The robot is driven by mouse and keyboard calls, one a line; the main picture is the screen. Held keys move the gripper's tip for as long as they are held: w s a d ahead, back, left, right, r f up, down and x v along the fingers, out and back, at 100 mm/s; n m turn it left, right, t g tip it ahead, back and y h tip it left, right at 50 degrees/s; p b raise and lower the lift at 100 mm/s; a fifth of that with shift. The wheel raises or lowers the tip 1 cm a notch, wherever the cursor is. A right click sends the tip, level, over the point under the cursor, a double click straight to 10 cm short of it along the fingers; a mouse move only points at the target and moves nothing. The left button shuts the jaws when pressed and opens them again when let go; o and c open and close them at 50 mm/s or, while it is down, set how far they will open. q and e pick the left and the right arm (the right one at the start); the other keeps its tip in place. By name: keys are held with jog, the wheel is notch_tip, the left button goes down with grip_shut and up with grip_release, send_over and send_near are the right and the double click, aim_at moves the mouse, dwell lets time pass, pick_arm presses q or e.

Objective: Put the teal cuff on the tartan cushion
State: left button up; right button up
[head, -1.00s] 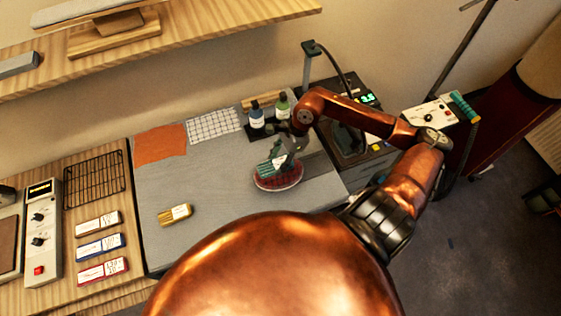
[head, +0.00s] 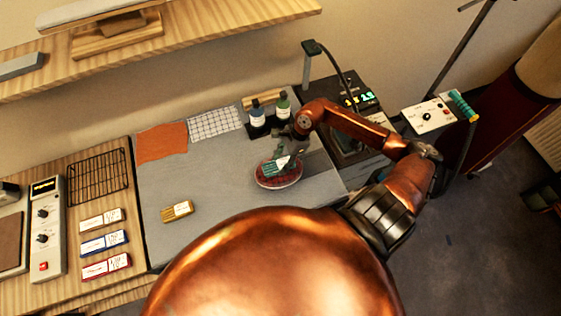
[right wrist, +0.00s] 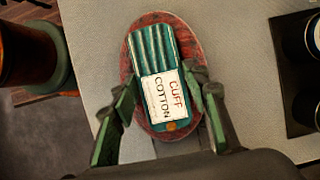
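The teal cuff (head: 272,168), a ribbed teal piece with a white label reading "CUFF COTTON", lies on the reddish oval tartan cushion (head: 291,182). In the right wrist view the cuff (right wrist: 152,52) rests lengthwise along the middle of the cushion (right wrist: 196,60). My right gripper (right wrist: 165,88) is open, with one finger on each side of the cuff and small gaps beside it. In the head view the right gripper (head: 291,148) is just above and behind the cuff, and its fingers partly hide it. My left gripper is not in view.
A mustard labelled piece (head: 177,211) lies on the grey mat (head: 215,180). Two bottles (head: 257,116) stand in a dark holder behind the cushion. An orange cloth (head: 162,142) and a checked cloth (head: 215,124) lie at the back. The mat's middle is free.

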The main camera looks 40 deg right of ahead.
jog(key=o, duration=0.4)
jog(key=shift+r, duration=0.1)
jog(key=shift+r, duration=0.15)
jog(key=b+v, duration=0.2)
jog(key=v, duration=0.9)
jog(key=shift+d+r+b, duration=0.25)
jog(key=shift+r+b, duration=0.1)
jog(key=shift+s, duration=0.15)
